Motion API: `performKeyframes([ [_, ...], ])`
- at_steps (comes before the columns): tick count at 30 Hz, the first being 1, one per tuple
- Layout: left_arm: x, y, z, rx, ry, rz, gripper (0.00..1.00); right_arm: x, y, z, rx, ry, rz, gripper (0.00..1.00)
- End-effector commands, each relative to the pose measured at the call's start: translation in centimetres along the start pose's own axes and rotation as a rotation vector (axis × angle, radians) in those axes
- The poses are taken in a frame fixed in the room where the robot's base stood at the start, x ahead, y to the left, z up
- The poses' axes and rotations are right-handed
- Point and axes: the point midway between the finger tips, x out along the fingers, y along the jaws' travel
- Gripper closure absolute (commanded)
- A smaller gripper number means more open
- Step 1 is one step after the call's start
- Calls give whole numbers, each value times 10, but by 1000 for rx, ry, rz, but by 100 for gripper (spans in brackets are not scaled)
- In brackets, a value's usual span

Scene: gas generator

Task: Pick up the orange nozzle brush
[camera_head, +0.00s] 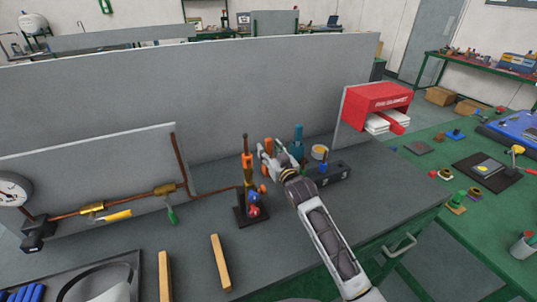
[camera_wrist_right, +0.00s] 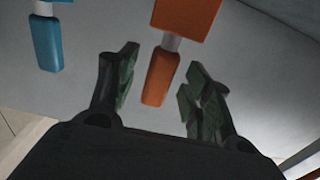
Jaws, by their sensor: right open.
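The orange nozzle brush (camera_wrist_right: 158,78) shows in the wrist view as an orange handle, a pale neck and a wider orange part (camera_wrist_right: 187,17). Its handle lies between the two fingers of my right gripper (camera_wrist_right: 160,90), which are apart with gaps on both sides. In the head view my right gripper (camera_head: 267,160) is over the back of the grey bench, and a bit of orange (camera_head: 267,144) shows at its fingers. The gripper partly hides the brush there. My left gripper is not in view.
A blue brush (camera_wrist_right: 46,40) hangs beside the orange one; a teal one (camera_head: 298,134) shows in the head view. A burner stand (camera_head: 252,212) is close left of my gripper. A dark box (camera_head: 328,174) is right. A grey panel (camera_head: 200,85) stands behind.

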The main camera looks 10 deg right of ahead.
Motion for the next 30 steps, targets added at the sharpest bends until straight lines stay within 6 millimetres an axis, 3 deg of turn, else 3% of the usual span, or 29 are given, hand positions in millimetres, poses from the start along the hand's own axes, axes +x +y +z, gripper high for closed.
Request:
performKeyframes([
  [7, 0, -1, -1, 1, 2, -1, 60, 15, 0, 0, 0, 0, 0, 50],
  [23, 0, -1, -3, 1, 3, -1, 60, 16, 0, 0, 0, 0, 0, 50],
  [30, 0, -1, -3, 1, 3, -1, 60, 16, 0, 0, -1, 0, 0, 80],
])
